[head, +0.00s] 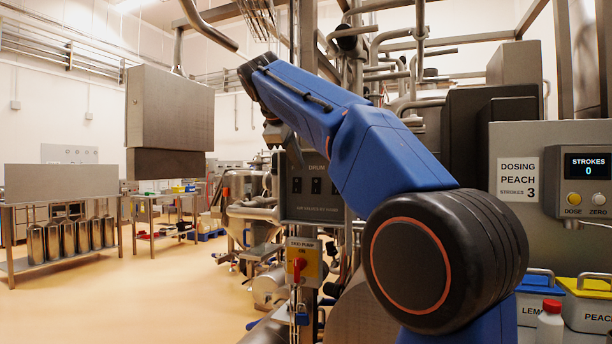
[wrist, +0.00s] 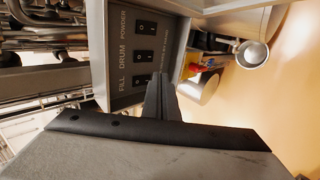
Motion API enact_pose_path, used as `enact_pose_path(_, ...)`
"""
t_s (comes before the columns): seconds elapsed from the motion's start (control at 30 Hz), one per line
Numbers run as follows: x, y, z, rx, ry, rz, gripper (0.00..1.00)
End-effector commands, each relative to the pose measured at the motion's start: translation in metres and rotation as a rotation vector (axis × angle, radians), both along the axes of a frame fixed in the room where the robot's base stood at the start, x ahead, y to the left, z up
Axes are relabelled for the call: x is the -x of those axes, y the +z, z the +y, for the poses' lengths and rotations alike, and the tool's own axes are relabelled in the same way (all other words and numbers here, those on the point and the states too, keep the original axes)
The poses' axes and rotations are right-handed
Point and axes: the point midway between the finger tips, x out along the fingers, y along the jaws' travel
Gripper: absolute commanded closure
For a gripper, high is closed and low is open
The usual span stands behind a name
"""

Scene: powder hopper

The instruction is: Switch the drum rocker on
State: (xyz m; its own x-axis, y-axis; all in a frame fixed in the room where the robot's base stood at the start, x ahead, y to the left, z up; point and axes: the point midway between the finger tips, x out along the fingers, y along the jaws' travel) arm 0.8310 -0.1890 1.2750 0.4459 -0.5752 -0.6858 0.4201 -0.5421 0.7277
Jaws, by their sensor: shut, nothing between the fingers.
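The drum rocker (wrist: 145,56) is the middle one of three dark rockers on a grey control panel (wrist: 165,15) in the wrist view, which shows the panel turned sideways. The powder rocker (wrist: 146,28) is above it and the fill rocker is below it there. In the head view the panel shows behind my arm, with the drum rocker (head: 316,186) under the word DRUM. My gripper (wrist: 160,76) is shut and empty, its tips in front of the panel near the drum and fill rockers. I cannot tell whether they touch it, or which way the drum rocker is tipped.
A dosing box (head: 567,185) reading 0 strokes stands at right above lidded bins (head: 587,287). The floor (head: 130,300) at left is clear.

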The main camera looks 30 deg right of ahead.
Motion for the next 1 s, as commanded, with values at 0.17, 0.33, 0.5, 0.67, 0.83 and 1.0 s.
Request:
enact_pose_path(0.17,-0.009,-0.015,-0.013,0.0,-0.002,0.002,1.0)
enact_pose_path(0.33,-0.022,-0.036,-0.03,-0.001,-0.003,0.002,1.0)
enact_pose_path(0.5,-0.035,-0.056,-0.048,0.0,-0.003,0.003,1.0)
enact_pose_path(0.67,-0.049,-0.068,-0.065,0.0,-0.004,-0.001,1.0)
enact_pose_path(0.83,-0.061,-0.07,-0.08,0.0,-0.002,0.001,1.0)
enact_pose_path(1.0,-0.066,-0.07,-0.086,0.0,-0.001,-0.001,1.0)
